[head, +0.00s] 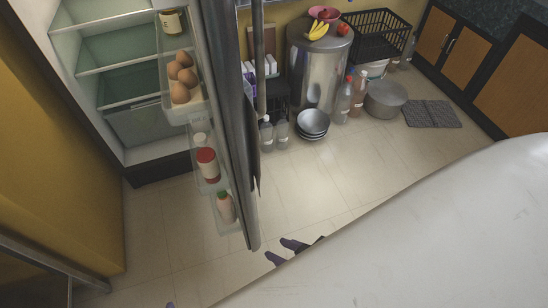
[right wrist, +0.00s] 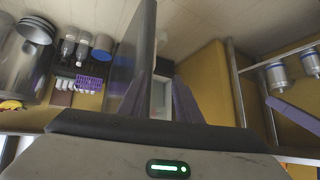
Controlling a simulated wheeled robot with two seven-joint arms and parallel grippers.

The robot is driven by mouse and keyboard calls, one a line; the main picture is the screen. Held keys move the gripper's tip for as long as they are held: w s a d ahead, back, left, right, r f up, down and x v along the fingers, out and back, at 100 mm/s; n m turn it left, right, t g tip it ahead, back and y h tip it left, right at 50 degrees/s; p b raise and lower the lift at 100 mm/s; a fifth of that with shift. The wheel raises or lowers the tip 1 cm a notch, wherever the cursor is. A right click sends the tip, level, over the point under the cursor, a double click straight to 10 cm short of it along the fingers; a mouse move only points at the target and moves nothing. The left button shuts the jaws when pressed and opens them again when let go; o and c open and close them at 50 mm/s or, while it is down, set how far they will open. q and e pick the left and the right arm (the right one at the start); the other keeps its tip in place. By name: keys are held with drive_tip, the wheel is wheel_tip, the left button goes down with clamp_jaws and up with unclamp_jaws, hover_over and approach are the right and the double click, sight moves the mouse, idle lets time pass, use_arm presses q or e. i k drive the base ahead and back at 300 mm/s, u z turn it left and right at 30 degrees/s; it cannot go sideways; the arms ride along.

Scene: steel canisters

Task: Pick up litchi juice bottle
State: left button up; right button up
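A pale pink bottle with a green cap (head: 226,208), whose label I cannot read, stands in the lowest shelf of the open fridge door in the head view; it looks like the litchi juice bottle. My right gripper (head: 284,251) is to the right of and below it in the picture, past the door's edge and apart from it. Only a small purple tip of my left gripper (head: 170,305) shows at the bottom edge of the head view.
The fridge door (head: 233,130) stands open. A red-and-white bottle (head: 207,165) and eggs (head: 181,78) are in its shelves. A steel drum (head: 318,70), bowls (head: 313,122) and several bottles stand along the back wall. Floor (head: 320,185) right of the door is clear.

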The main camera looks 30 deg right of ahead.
sight(225, 204)
drive_tip(key=k, duration=1.05)
drive_tip(key=u, duration=1.5)
drive_tip(key=i, duration=0.85)
drive_tip(key=z, duration=0.9)
drive_tip(key=i, duration=0.45)
drive_tip(key=z, duration=0.5)
